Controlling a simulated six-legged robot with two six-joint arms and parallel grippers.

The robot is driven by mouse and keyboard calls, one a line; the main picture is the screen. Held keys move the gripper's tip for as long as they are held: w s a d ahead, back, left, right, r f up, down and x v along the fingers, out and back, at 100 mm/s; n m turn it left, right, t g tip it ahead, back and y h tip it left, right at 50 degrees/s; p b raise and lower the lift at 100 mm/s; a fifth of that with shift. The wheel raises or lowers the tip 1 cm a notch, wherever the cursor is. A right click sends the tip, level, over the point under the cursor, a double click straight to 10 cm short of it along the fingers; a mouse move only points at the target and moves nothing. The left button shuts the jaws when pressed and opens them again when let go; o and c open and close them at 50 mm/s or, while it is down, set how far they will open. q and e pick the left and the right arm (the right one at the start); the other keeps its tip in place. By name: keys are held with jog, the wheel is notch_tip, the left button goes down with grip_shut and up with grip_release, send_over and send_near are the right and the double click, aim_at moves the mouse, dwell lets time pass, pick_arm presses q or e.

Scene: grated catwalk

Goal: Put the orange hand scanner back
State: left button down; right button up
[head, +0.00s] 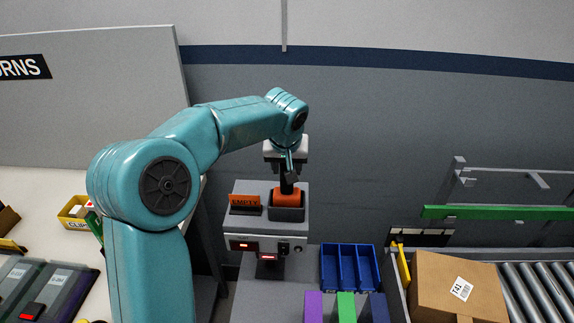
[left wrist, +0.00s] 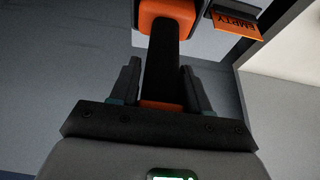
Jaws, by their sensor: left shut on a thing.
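The orange hand scanner (head: 287,198) has an orange head and a black handle, which points up. Its head is at the mouth of a dark holder (head: 287,214) on a grey stand; I cannot tell whether it rests on the bottom. My left gripper (head: 287,163) is above it, shut on the handle. In the left wrist view the fingers (left wrist: 160,72) stand on either side of the black handle, with the orange head (left wrist: 167,12) beyond the fingertips. My right gripper is in no view.
An orange EMPTY sign (head: 245,202) stands just left of the holder. Blue bins (head: 350,270) are to the right, then a cardboard box (head: 455,287) by a roller conveyor (head: 540,290). A yellow box (head: 73,212) is on the left table.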

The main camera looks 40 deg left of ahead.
pick_arm(q)
jog(key=shift+f, duration=0.4)
jog(key=shift+c, duration=2.3)
grip_release()
jog(key=v, duration=1.6)
jog(key=shift+r, duration=0.25)
